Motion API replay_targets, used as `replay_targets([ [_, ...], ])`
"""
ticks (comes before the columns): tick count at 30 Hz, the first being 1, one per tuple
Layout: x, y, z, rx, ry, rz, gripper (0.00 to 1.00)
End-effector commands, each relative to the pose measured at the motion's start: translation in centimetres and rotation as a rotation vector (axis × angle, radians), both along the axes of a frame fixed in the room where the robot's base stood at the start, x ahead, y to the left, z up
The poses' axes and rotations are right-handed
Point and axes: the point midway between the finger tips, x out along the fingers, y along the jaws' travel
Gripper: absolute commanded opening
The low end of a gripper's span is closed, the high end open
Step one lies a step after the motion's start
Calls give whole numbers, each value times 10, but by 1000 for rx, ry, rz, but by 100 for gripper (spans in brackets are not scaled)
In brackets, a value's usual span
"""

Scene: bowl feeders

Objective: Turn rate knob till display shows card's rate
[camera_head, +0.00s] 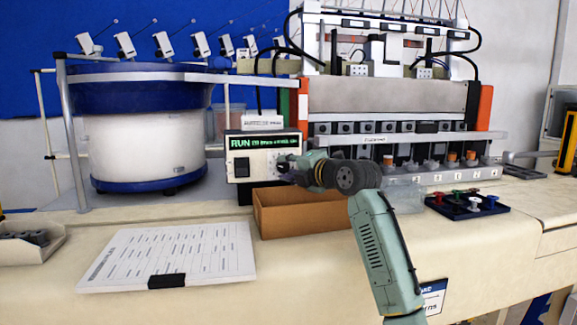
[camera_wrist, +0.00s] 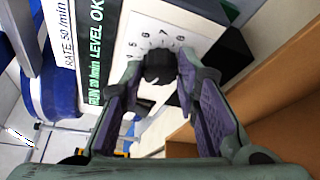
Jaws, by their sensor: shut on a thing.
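The rate knob (camera_wrist: 158,66) is a dark round knob on the white numbered face of the control box (camera_head: 240,172). In the wrist view my gripper (camera_wrist: 160,72) has its two fingers on either side of the knob, shut on it. In the head view my gripper (camera_head: 287,166) reaches the box's right front and hides the knob. The display (camera_head: 262,142) shows green text starting with RUN; it also shows sideways in the wrist view (camera_wrist: 106,65), ending in LEVEL OK, its number hard to read. The white card (camera_wrist: 85,30) above it reads RATE, possibly 50 /min.
An open brown box (camera_head: 308,215) stands below my gripper. A blue and white bowl feeder (camera_head: 145,135) stands at left. A printed sheet (camera_head: 175,258) lies in front. A dark tray (camera_head: 440,206) with coloured parts and a clear container (camera_head: 405,196) are at right.

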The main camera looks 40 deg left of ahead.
Motion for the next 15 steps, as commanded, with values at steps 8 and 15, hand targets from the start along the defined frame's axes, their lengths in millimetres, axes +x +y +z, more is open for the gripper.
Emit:
replay_targets([
  [8,1,0,-2,100,115,-1,1],
  [15,1,-1,-2,137,158,-2,1],
])
